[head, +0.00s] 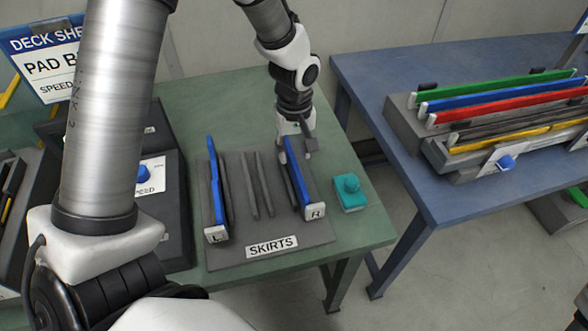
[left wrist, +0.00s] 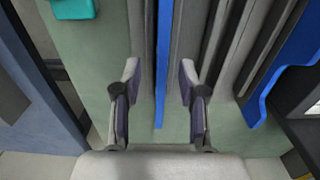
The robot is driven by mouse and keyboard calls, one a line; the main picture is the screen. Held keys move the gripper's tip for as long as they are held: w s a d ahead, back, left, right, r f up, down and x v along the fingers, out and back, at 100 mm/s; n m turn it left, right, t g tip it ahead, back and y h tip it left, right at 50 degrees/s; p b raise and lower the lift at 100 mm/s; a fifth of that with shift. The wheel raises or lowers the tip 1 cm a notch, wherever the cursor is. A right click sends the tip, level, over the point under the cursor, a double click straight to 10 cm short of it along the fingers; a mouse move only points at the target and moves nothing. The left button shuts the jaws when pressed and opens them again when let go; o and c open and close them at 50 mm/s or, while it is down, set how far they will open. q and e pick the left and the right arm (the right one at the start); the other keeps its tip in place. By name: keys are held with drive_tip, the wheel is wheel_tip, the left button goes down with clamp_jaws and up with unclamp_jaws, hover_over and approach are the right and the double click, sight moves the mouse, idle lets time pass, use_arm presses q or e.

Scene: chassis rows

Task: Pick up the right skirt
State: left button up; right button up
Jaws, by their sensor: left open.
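The right skirt (head: 297,178) is a long blue strip with a white end block marked R, upright along the right side of a dark grey SKIRTS board (head: 288,240). The left skirt (head: 217,185), blue with an L end block, stands at the board's left side. My left gripper (head: 297,148) is at the far end of the right skirt. In the left wrist view my open left gripper (left wrist: 160,78) has the right skirt (left wrist: 163,60) running between its fingers, with gaps on both sides. The left skirt (left wrist: 292,60) is at the right there. My right gripper is not in view.
Grey slot rails (head: 258,185) stand between the skirts. A blue table (head: 375,75) at the right holds coloured strips. A dark SPEED station (head: 172,200) is at the left.

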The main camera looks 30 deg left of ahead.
sight(293, 159)
use_arm(q)
wheel_tip(293, 159, down, 5)
drive_tip(key=shift+a+r, duration=0.15)
drive_tip(key=shift+s+r, duration=0.1)
clamp_jaws()
